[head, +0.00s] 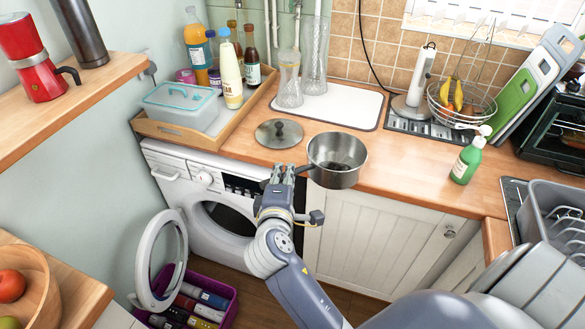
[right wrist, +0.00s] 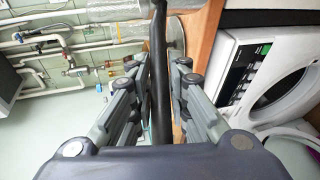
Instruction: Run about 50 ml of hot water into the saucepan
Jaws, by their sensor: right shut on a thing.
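The saucepan (head: 337,178) is a steel pan with a dark handle, upright at the front edge of the wooden counter in the head view. I cannot tell whether it rests on the counter or is slightly lifted. Its inside looks dark, and no water can be made out. My right gripper (head: 284,174) is left of the pan, shut on its handle. In the right wrist view the black handle (right wrist: 160,85) runs between the fingers of my right gripper (right wrist: 155,95). My left gripper is not in view. No tap shows clearly in the head view.
A lid (head: 279,133) lies left of the pan. Glass vases (head: 290,82) stand on a white mat (head: 350,107) behind. A green soap bottle (head: 466,160) is at right. The washing machine door (head: 160,262) hangs open below. White pipes with valves (right wrist: 68,58) show in the wrist view.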

